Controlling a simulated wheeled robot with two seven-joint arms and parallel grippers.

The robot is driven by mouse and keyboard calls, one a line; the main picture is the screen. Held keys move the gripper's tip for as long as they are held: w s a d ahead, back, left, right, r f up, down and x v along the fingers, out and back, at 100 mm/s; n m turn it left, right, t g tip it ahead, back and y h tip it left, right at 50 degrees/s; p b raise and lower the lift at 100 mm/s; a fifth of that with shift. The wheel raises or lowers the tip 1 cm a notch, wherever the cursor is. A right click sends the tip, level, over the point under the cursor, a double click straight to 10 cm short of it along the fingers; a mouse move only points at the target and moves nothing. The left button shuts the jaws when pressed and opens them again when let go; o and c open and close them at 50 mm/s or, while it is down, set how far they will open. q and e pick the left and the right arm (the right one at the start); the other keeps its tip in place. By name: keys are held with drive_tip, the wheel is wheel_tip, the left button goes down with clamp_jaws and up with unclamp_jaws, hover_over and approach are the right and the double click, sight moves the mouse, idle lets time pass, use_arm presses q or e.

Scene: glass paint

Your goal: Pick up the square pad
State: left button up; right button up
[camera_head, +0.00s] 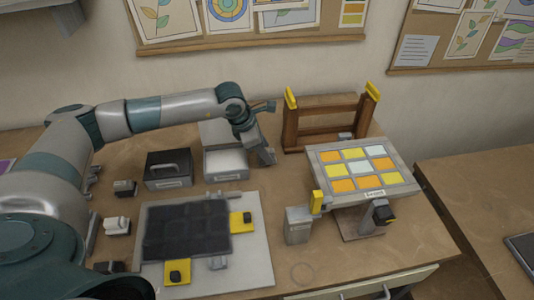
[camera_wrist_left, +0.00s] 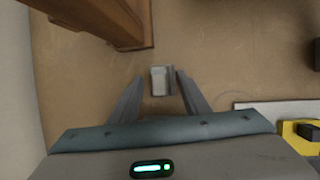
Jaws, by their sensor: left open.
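My left gripper (camera_head: 264,153) reaches down over the table between the open grey box and the wooden rack. In the left wrist view its two fingers (camera_wrist_left: 159,77) stand apart. A small grey block with a paler square-cornered face (camera_wrist_left: 159,82) lies between and just beyond the fingertips, with a gap on each side. It looks like the square pad, though I cannot be sure. In the head view I cannot pick it out, and the gripper may hide it. My right gripper is not in view.
The wooden rack (camera_head: 334,129) stands close behind and right of the gripper. A tilted panel of coloured tiles (camera_head: 360,168) is to the right. The open grey box (camera_head: 225,175) and black box (camera_head: 168,170) are left. A white board (camera_head: 255,265) with yellow clamps is in front.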

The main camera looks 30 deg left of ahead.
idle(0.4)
use_arm(q)
drive_tip(key=c, duration=1)
drive_tip(key=shift+r+b, duration=0.45)
drive_tip(key=shift+r, duration=0.15)
wheel_tip(320, 180, up, 8)
drive_tip(key=b, duration=0.3)
drive_tip(key=shift+f, duration=0.25)
drive_tip(key=shift+r, duration=0.65)
clamp_jaws()
